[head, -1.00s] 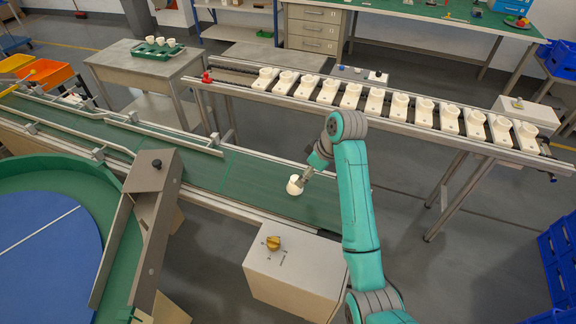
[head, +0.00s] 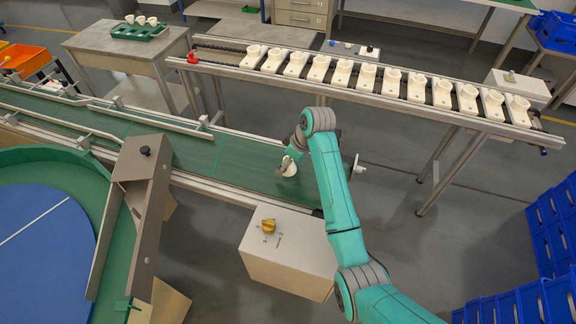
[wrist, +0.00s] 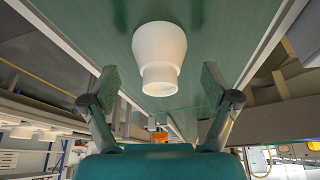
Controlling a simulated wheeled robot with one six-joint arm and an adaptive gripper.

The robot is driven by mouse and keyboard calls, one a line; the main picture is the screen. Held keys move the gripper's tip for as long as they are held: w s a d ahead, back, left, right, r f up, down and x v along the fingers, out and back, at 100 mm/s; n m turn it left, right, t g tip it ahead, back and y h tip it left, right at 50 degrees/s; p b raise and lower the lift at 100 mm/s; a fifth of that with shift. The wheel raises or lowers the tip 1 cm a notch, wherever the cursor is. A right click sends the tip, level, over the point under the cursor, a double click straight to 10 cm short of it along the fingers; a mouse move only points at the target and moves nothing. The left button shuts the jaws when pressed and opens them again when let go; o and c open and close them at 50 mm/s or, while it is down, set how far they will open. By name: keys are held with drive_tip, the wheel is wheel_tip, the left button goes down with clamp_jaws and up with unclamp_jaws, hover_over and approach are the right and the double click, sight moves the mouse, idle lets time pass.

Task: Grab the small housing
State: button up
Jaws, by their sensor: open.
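The small housing (wrist: 159,55) is a white, stepped cup shape on the green conveyor belt (head: 235,165). In the wrist view it stands ahead of my gripper (wrist: 165,98), centred between the two spread fingers. The fingers are open and I see no contact with it. In the head view the housing (head: 288,167) is near the right end of the belt, partly hidden by my gripper (head: 291,160).
A raised rack (head: 215,70) holds a row of white holders with cups behind the belt. A box with a yellow knob (head: 285,255) stands in front. A grey chute (head: 140,215) is at left. Blue crates (head: 555,235) are stacked at right.

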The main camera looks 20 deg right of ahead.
drive_tip(key=shift+x, duration=0.9)
drive_tip(key=c, duration=1)
drive_tip(key=shift+o, duration=0.2)
drive_tip(key=shift+r, duration=0.1)
